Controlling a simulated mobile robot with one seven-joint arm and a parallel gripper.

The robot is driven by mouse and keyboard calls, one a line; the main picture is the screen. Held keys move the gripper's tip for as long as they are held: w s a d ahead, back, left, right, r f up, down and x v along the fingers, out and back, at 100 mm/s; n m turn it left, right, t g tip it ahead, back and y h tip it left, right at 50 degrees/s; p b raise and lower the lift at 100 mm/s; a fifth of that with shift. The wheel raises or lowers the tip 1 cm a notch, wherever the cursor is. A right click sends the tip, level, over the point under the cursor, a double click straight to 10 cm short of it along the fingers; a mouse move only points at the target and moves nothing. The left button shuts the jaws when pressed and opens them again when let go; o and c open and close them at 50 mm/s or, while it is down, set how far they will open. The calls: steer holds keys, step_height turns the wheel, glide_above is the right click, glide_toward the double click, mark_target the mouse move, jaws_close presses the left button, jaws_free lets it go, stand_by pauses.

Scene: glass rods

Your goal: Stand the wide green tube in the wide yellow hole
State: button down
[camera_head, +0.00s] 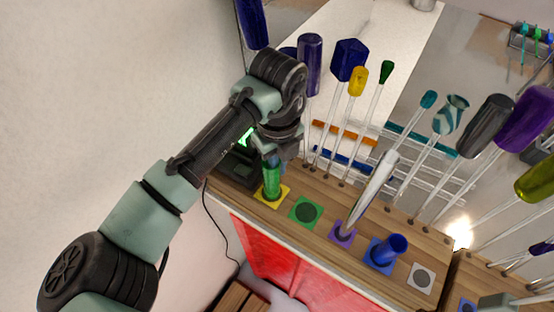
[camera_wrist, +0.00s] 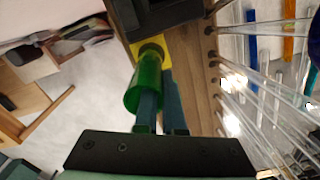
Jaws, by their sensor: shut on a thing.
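The wide green tube (camera_head: 272,182) is upright or nearly so over the yellow square (camera_head: 284,192) at the left end of the wooden rack. My gripper (camera_head: 273,158) is shut on its upper part. In the wrist view, the green tube (camera_wrist: 140,88) lies against the fingers of my gripper (camera_wrist: 161,84). The yellow square (camera_wrist: 137,46) shows just past the tube's far end, with the dark wide hole (camera_wrist: 151,51) partly visible. I cannot tell whether the tube's lower end is in the hole or just above it.
The wooden rack (camera_head: 322,192) also has a green square (camera_head: 295,206), a purple square with a leaning clear tube (camera_head: 373,190), a blue tube (camera_head: 391,247) and a white square (camera_head: 414,286). Several thin glass rods with coloured handles stand behind. A dark box (camera_head: 234,171) sits beside the yellow square.

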mark_target(278, 180)
steer(key=shift+f+b, duration=1.35)
steer(key=shift+f, duration=0.8)
steer(key=shift+f+b, duration=0.4)
steer(key=shift+f, duration=0.25)
steer(key=c, duration=1.3)
jaws_free()
steer(key=shift+r, duration=0.15)
steer(key=shift+r+p, duration=4.2)
steer(key=shift+r, duration=1.2)
